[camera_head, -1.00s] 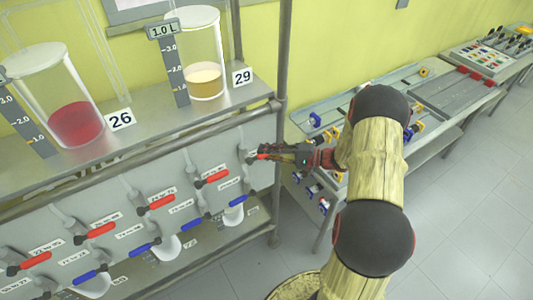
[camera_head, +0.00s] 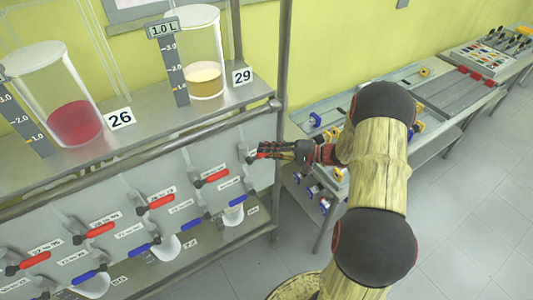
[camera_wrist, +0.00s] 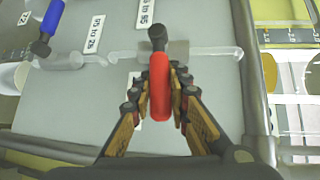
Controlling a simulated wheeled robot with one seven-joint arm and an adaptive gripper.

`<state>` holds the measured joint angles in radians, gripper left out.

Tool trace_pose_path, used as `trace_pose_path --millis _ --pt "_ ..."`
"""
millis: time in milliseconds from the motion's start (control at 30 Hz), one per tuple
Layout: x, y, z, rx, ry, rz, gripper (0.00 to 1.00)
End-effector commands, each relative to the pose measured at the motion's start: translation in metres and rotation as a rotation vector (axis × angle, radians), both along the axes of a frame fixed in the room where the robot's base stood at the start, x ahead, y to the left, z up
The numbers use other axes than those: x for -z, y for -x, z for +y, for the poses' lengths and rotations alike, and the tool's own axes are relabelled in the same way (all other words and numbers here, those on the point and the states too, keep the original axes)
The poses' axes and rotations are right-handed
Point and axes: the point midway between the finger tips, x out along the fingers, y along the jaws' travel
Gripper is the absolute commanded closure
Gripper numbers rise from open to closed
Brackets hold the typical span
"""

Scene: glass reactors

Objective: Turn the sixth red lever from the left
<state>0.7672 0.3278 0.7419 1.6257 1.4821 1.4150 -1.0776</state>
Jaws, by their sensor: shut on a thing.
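A row of red levers runs along the grey panel in the head view, among them one (camera_head: 213,179) just left of my gripper and others (camera_head: 157,204) farther left. My gripper (camera_head: 268,150) is at the rightmost visible red lever, near the panel's right end. In the wrist view this red lever (camera_wrist: 159,78) lies between the two fingers of my gripper (camera_wrist: 160,92), which are shut on its handle. The handle points down the picture from its dark pivot. In the head view the fingers mostly hide this lever.
Blue levers (camera_head: 192,225) sit lower on the panel; one blue lever (camera_wrist: 52,16) shows upper left in the wrist view. A metal post (camera_head: 283,60) stands close to my gripper. Glass reactors (camera_head: 204,60) stand on the shelf above. Workbenches (camera_head: 455,95) line the wall at right.

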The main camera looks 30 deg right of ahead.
Motion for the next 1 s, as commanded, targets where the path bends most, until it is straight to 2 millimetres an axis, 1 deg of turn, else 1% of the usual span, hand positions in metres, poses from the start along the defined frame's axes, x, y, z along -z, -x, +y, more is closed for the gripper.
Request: trace_pose_path --millis 467,733,1000 --pt "-0.024 0.001 0.010 -0.001 0.420 -0.016 1.00" --pt "-0.037 0.001 0.021 -0.001 0.675 -0.026 1.00" --pt "-0.050 0.002 0.036 -0.004 0.931 -0.036 1.00"
